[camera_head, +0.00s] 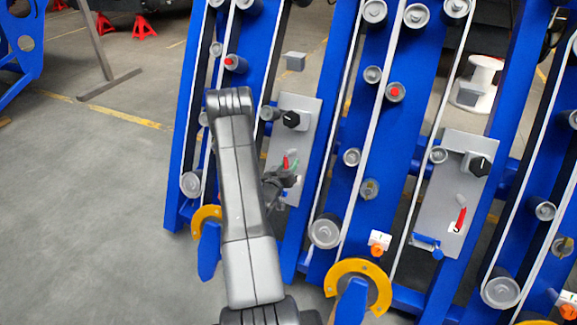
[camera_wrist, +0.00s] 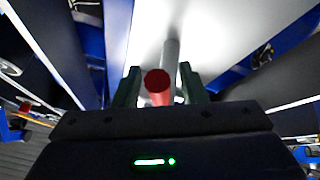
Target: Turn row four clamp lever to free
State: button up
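A grey panel (camera_head: 303,110) on the left blue frame carries a black knob (camera_head: 291,119) and a small red-tipped lever (camera_head: 285,162). My gripper (camera_head: 280,179) is in front of this lever in the head view and hides the panel's lower part. In the wrist view the lever's round red end (camera_wrist: 157,84) sits between the two fingers of my gripper (camera_wrist: 160,85), its grey shaft running up behind. Narrow gaps show beside the red end, so the fingers look open around it. No row number is readable on this panel.
Another grey panel (camera_head: 455,180) to the right has its own red lever (camera_head: 461,219) and a label that looks like 5. Blue frames with white belts and rollers surround both panels. Yellow-orange curved pieces (camera_head: 357,267) stick out below.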

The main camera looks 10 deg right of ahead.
jog(key=shift+w+d, duration=0.15)
jog(key=shift+w, duration=0.05)
grip_shut()
